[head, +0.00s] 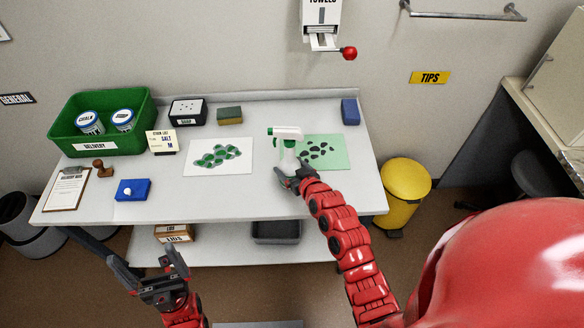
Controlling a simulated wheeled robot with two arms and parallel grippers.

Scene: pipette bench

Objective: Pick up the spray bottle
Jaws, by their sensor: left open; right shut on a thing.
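The spray bottle (287,152) is white with a green-and-white spray head. It stands upright at the right part of the white bench, in front of the left side of a green sheet. My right gripper (290,176) is shut on the lower part of the bottle and hides its base. I cannot tell whether the base touches the bench. My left gripper (149,272) is open and empty, low in front of the bench's front edge.
A green delivery crate (67,142) with two tubs stands at the back left. A white sheet with green shapes (203,168), a blue box (133,190), a stamp (103,168) and a clipboard (67,190) lie on the bench. A yellow bin (405,182) stands right of it.

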